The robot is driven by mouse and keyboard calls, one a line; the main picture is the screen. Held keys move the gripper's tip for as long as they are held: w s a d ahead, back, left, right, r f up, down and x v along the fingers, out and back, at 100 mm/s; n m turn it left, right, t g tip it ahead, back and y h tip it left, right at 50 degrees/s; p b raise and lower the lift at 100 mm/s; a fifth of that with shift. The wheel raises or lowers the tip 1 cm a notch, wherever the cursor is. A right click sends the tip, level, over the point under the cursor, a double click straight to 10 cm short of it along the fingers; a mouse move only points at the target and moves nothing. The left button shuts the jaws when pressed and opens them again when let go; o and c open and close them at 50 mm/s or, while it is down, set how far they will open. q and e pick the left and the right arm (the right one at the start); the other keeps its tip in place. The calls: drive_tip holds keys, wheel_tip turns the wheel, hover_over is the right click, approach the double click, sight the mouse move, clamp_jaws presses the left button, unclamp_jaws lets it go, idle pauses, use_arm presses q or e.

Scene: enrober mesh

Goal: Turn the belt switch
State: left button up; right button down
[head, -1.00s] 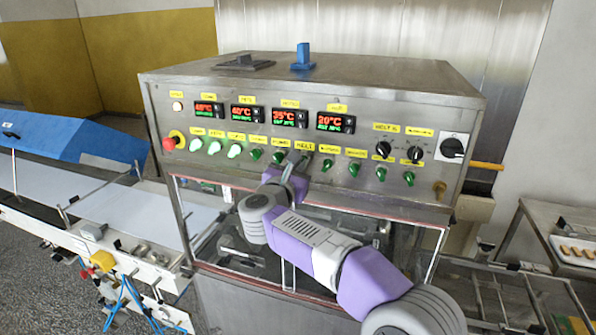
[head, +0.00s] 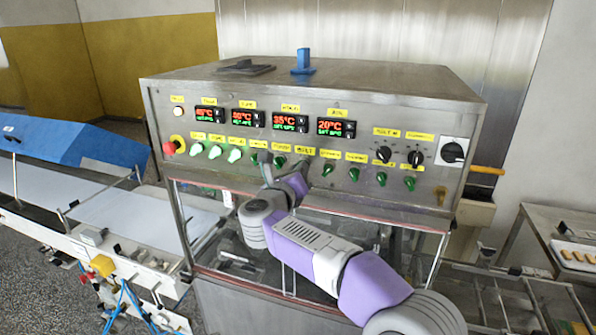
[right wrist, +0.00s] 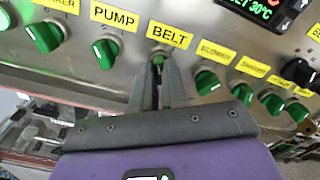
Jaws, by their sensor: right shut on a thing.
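The belt switch (right wrist: 158,61) is a small green knob under the yellow BELT label (right wrist: 170,34) in the right wrist view. The same label (head: 305,150) shows in the head view, on the steel control panel. My right gripper (right wrist: 158,78) is at the switch, its two grey fingers shut on either side of the knob. The fingers hide most of the knob, so its turn angle is hard to read. In the head view my right gripper (head: 301,168) reaches up to the panel just below the label. My left gripper is not in view.
Close beside the switch are other green knobs, the pump knob (right wrist: 105,52) to its left and the blower knob (right wrist: 206,81) to its right. A red emergency button (head: 169,148) is at the panel's left. A blue cover (head: 80,140) stands over the left conveyor.

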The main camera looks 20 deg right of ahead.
idle(0.5)
drive_tip(key=c, duration=1.2)
unclamp_jaws()
drive_tip(key=shift+o, duration=0.2)
drive_tip(key=b+v, duration=0.2)
drive_tip(key=v, duration=0.5)
drive_tip(key=shift+s+a+b, duration=0.2)
drive_tip(key=shift+s+b, duration=0.05)
drive_tip(key=shift+b, duration=0.05)
drive_tip(key=shift+f, duration=0.1)
